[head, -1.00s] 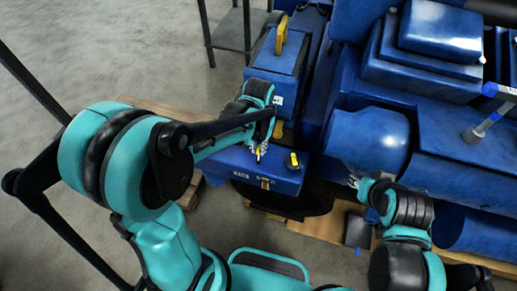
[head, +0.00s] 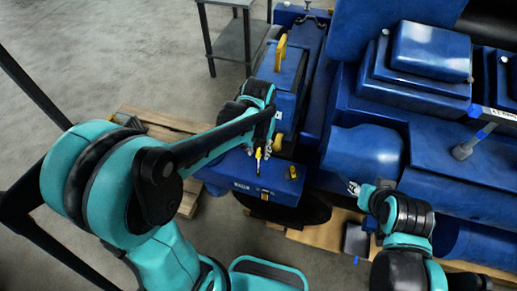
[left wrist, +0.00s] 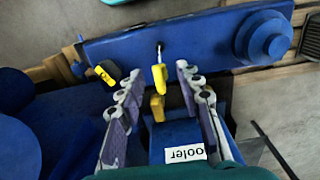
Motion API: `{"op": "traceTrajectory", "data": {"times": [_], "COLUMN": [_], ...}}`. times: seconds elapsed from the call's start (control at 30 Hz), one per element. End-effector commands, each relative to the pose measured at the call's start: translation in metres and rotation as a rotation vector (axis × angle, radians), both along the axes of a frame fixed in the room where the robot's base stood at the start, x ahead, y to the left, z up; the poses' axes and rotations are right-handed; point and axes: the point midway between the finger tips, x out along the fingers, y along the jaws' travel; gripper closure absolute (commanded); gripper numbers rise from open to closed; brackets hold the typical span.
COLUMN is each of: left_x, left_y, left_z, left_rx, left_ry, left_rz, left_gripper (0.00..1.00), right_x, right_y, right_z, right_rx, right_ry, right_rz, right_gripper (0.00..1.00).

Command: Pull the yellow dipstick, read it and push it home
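The yellow dipstick handle (head: 258,158) stands at the blue engine's near end. In the left wrist view the yellow dipstick handle (left wrist: 159,76) lies beyond and between my left fingertips, in front of a small dark hole in the blue surface. My left gripper (left wrist: 187,72) is open, its two fingers apart, with no visible contact on the handle. In the head view my left gripper (head: 262,148) is right by the dipstick, partly hidden by its arm. My right gripper (head: 354,187) is beside the rounded blue housing; its finger state is unclear.
A black-and-yellow cap (head: 293,172) sits close to the dipstick. A yellow block (left wrist: 157,108) lies between the fingers, nearer my wrist. A yellow lever (head: 280,54) is farther back. The engine rests on wooden boards.

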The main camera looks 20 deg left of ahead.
Motion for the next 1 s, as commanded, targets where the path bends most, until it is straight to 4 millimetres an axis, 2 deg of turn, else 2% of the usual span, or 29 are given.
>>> {"op": "traceTrajectory", "data": {"times": [0.17,0.27,0.5,0.7,1.0], "left_x": [0.0,0.0,0.0,0.0,0.0], "left_y": [0.0,0.0,0.0,0.0,0.0], "left_z": [0.01,0.026,0.08,0.11,0.12], "left_rx": [0.0,0.0,0.0,0.0,0.0], "left_ry": [0.0,0.0,0.0,0.0,0.0], "left_rz": [0.0,0.0,0.0,0.0,0.0], "left_gripper": [0.65,0.65,0.65,0.65,0.65], "right_x": [0.0,0.0,0.0,0.0,0.0], "right_y": [0.0,0.0,0.0,0.0,0.0], "right_z": [0.0,0.0,0.0,0.0,0.0], "right_rx": [0.0,0.0,0.0,0.0,0.0], "right_ry": [0.0,0.0,0.0,0.0,0.0], "right_rz": [0.0,0.0,0.0,0.0,0.0], "right_gripper": [0.62,0.62,0.62,0.62,0.62]}}
